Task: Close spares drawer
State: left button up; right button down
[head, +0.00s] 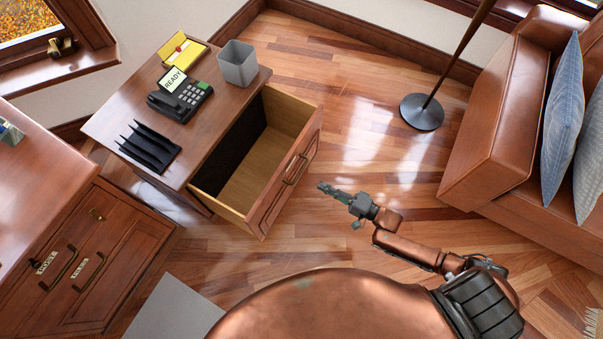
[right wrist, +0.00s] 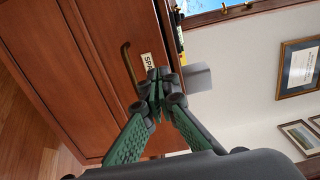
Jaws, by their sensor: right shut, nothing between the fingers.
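The spares drawer (head: 286,192) is pulled well out of the wooden desk (head: 222,112); its inside looks empty. Its front carries a brass handle (head: 296,169). My right gripper (head: 324,188) is shut and empty, just to the right of the drawer front and apart from it in the head view. The right wrist view shows the shut fingertips (right wrist: 157,84) before the drawer front (right wrist: 85,75), near the handle (right wrist: 128,62) and a partly hidden label (right wrist: 147,63). I cannot tell there whether they touch. My left gripper is not in view.
A phone (head: 180,97), a black file rack (head: 150,146), a yellow box (head: 184,50) and a grey bin (head: 238,64) stand on the desk. A lamp base (head: 421,112) and a leather sofa (head: 500,115) are to the right. Wooden floor is clear between.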

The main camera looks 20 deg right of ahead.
pick_arm(q)
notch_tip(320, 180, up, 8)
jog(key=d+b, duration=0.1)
jog(key=b, duration=0.2)
pick_arm(e)
send_near(285, 167)
jog(key=x, duration=0.3)
jog(key=b+x, duration=0.1)
jog(key=x, duration=0.2)
jog(key=shift+a+f, duration=0.1)
jog(key=shift+f, duration=0.1)
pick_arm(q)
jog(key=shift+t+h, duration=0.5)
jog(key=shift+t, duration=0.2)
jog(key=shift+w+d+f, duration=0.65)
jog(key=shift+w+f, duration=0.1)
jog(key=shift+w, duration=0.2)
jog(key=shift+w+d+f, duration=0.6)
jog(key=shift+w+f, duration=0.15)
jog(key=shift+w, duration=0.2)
pick_arm(e)
jog(key=shift+w+a+r, duration=0.15)
jog(key=shift+w+a, duration=0.05)
jog(key=shift+w, duration=0.1)
